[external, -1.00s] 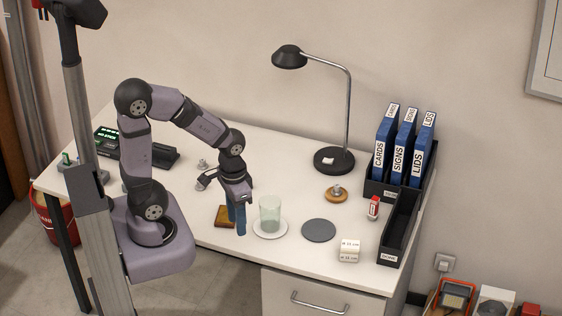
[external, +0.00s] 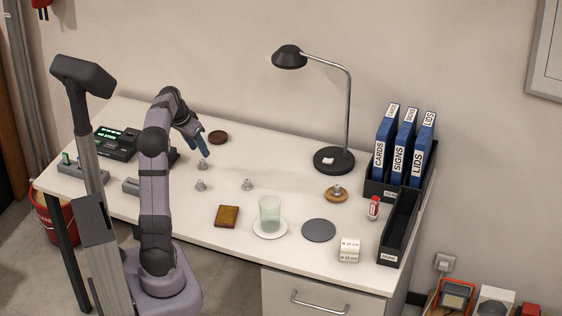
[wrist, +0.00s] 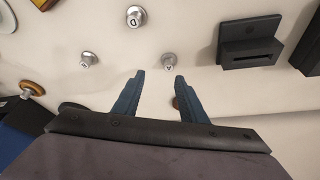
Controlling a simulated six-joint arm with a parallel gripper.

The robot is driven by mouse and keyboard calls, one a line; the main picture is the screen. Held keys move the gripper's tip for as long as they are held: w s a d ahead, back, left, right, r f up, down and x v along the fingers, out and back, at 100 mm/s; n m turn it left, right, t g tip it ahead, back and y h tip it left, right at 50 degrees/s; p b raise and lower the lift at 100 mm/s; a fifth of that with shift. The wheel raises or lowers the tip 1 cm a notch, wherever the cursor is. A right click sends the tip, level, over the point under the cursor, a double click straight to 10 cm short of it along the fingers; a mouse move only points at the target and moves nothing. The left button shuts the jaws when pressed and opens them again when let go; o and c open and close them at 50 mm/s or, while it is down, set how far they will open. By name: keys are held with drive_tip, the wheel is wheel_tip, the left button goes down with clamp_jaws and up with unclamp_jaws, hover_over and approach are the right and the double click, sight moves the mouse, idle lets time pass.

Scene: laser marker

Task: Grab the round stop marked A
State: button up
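Three small grey round stops lie on the white desk. The nearest to my gripper (external: 203,152) is a stop (external: 203,164), also just ahead of the fingertips in the wrist view (wrist: 169,60); its top mark is small and may be an A seen upside down. A second stop (wrist: 136,17) bears a round mark like O or D. A third stop (wrist: 88,58) is left in the wrist view, its mark unreadable. My gripper's two blue fingers (wrist: 160,76) are apart with nothing between them.
A dark slotted block (wrist: 248,42) stands right in the wrist view. A brown disc (external: 218,137) lies behind my gripper. A glass (external: 270,214) on a white saucer, a brown pad (external: 227,216) and the lamp (external: 334,160) stand to the right.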

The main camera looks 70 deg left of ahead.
sight(204, 160)
drive_tip(key=shift+s+a+x, duration=0.15)
drive_tip(key=shift+a+x, duration=0.1)
drive_tip(key=shift+x, duration=0.95)
drive_tip(key=shift+s+a+x, duration=0.15)
drive_tip(key=shift+a+x, duration=0.1)
drive_tip(key=shift+x, duration=1)
drive_tip(key=shift+s+a+x, duration=0.15)
drive_tip(key=shift+a+x, duration=0.1)
drive_tip(key=shift+x, duration=0.95)
clamp_jaws()
